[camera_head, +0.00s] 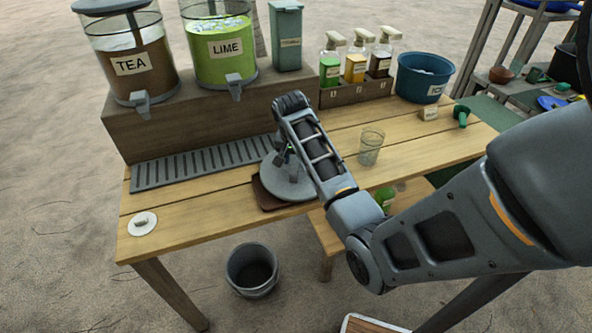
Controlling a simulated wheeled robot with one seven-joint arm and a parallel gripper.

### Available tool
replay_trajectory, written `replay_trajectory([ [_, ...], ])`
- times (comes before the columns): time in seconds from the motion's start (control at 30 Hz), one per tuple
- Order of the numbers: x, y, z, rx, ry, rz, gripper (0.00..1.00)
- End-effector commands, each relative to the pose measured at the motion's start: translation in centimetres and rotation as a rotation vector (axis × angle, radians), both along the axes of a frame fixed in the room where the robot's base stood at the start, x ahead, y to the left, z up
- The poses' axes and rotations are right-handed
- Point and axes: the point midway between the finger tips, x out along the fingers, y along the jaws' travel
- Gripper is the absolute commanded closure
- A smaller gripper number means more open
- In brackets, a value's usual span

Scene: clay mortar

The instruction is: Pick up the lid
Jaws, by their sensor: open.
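A small round white lid-like disc (143,223) with a raised grey piece in its middle lies flat at the table's left front corner. A larger grey round disc (300,191) sits on a dark brown board (263,198) near the middle of the table. I cannot tell for certain which of the two is the lid. My gripper (286,170) is over the grey disc, well to the right of the white one. It is open. My arm partly hides the gripper and the grey disc, so I cannot tell whether they touch.
Tea (130,62) and lime (221,52) dispensers stand on a raised wooden shelf behind a slotted drip tray (203,164). A clear glass (370,148) stands right of my arm. Labelled bottles (355,66) and a blue bucket (424,76) are at the back right. A grey bin (252,271) stands below.

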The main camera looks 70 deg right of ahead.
Motion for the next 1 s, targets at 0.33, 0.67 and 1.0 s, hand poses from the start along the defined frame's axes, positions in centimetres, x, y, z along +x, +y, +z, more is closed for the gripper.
replay_trajectory([
  [0.33,0.07,-0.24,-0.99,-0.001,-0.001,0.001,0.49],
  [0.67,0.05,-0.23,-1.15,-0.001,0.000,0.001,0.49],
  [1.0,0.05,-0.24,-1.25,-0.001,0.000,0.001,0.74],
])
